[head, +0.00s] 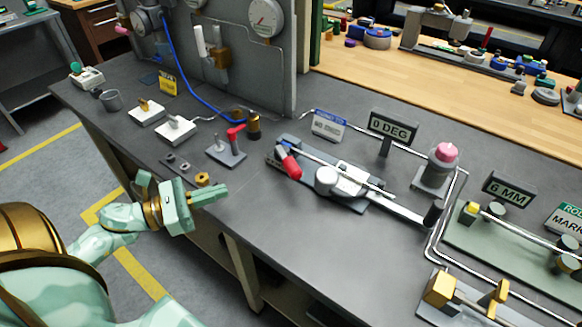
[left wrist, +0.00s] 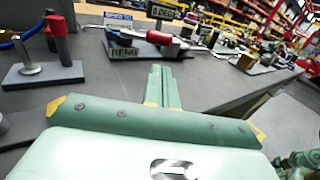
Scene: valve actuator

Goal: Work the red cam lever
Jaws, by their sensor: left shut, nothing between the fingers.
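A small grey base plate (head: 225,153) on the bench bears a red lever (head: 236,133) on an upright post and a short grey pin. This red lever (left wrist: 58,28) also shows upright at the left of the left wrist view. A second red part, a red-gripped handle (head: 290,166), lies tilted at the left end of the mechanism by the "0 DEG" sign; it also shows in the left wrist view (left wrist: 159,37). I cannot tell which one is the cam lever. My left gripper (head: 224,190) is shut and empty at the bench's front edge, apart from both.
The "0 DEG" sign (head: 391,127) stands behind the mechanism. A brass cylinder (head: 253,124) stands close behind the red lever. Bare bench lies right of my left gripper.

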